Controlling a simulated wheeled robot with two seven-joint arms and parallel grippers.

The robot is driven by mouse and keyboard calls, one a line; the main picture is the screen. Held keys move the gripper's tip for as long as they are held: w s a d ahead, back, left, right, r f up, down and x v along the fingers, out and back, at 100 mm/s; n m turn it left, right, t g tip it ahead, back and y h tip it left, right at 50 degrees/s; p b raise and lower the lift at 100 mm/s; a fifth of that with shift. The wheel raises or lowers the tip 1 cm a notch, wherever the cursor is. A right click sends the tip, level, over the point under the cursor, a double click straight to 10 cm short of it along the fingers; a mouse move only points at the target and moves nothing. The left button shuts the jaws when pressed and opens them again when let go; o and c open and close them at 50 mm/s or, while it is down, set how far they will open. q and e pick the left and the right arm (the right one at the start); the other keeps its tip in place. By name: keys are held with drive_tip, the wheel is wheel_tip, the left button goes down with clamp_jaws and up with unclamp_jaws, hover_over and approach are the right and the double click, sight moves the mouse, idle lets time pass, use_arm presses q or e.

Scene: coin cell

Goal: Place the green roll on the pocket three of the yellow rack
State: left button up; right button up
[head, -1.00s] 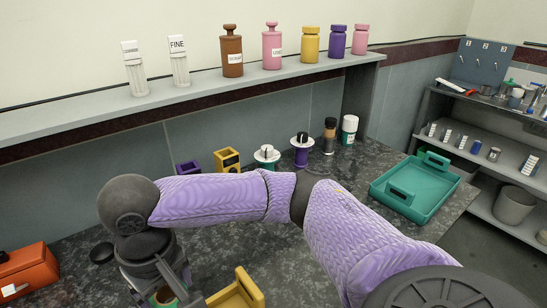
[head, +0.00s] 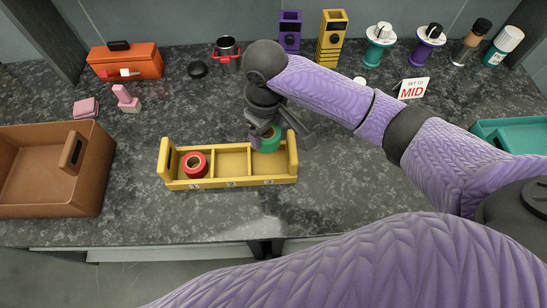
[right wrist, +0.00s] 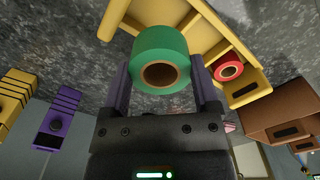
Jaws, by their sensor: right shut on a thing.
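The yellow rack (head: 215,183) stands on the dark counter with three pockets in a row, number labels on its front. A red roll (head: 195,165) sits in the leftmost pocket. The middle pocket is empty. My right gripper (head: 277,135) is shut on the green roll (head: 270,142) at the rightmost pocket, labelled 3. In the right wrist view the green roll (right wrist: 161,58) sits between the two fingers, its hole facing the camera, with the rack (right wrist: 215,48) close beyond. I cannot tell whether the roll touches the pocket floor. My left gripper is not in view.
A brown bin (head: 55,195) stands left of the rack, and an orange toolbox (head: 125,62) is at the back left. A MID sign (head: 412,89), spools and bottles line the back right. A teal tray (head: 515,132) is at the right. Counter around the rack is clear.

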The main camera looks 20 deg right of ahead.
wheel_tip(320, 180, down, 10)
drive_tip(key=b, duration=0.4)
drive_tip(key=shift+s+f+b, duration=0.1)
drive_tip(key=shift+f+b, duration=0.1)
drive_tip(key=shift+b, duration=0.2)
drive_tip(key=shift+f, duration=0.15)
drive_tip(key=o, duration=1)
wheel_tip(320, 180, up, 12)
drive_tip(key=p, duration=0.5)
drive_tip(key=shift+r+p, duration=0.2)
drive_tip(key=shift+p, duration=0.15)
